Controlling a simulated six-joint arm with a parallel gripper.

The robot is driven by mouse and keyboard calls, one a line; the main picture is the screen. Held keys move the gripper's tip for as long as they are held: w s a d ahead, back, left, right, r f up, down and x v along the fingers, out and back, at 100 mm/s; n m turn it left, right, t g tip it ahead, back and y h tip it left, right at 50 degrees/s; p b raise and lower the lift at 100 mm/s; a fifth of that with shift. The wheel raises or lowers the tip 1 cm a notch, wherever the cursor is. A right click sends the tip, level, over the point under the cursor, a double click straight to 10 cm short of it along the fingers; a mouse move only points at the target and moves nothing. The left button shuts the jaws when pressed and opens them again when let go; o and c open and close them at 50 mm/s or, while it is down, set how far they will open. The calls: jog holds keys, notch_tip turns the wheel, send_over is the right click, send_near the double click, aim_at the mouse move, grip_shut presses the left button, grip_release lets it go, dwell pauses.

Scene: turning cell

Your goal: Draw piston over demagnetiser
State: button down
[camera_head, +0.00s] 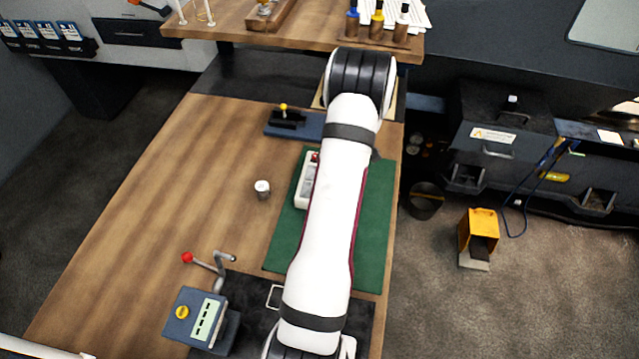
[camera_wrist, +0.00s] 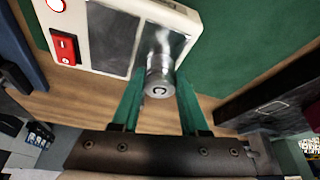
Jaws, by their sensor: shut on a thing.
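The piston (camera_wrist: 160,78) is a shiny metal cylinder with a dark ring mark on its near end face. My gripper (camera_wrist: 160,85) is shut on it, with one green finger on each side. The demagnetiser (camera_wrist: 185,13) is a white box with a dark grey top plate and a red switch. The piston is over the demagnetiser's right end in the wrist view; I cannot tell whether they touch. In the head view, part of the demagnetiser (camera_head: 302,192) shows left of my arm. My arm hides my gripper and the piston there.
A green mat (camera_head: 376,215) lies under the demagnetiser. A small pale cylinder (camera_head: 262,187) stands on the wooden bench (camera_head: 190,170) to the left. A grey device with a red-knobbed lever (camera_head: 190,318) is at the front. A blue-based fixture (camera_head: 290,122) stands behind. The bench's left side is clear.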

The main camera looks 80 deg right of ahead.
jog(key=shift+d+f, duration=0.1)
jog(key=shift+d, duration=2.3)
dwell(4.0)
jog(key=shift+r, duration=3)
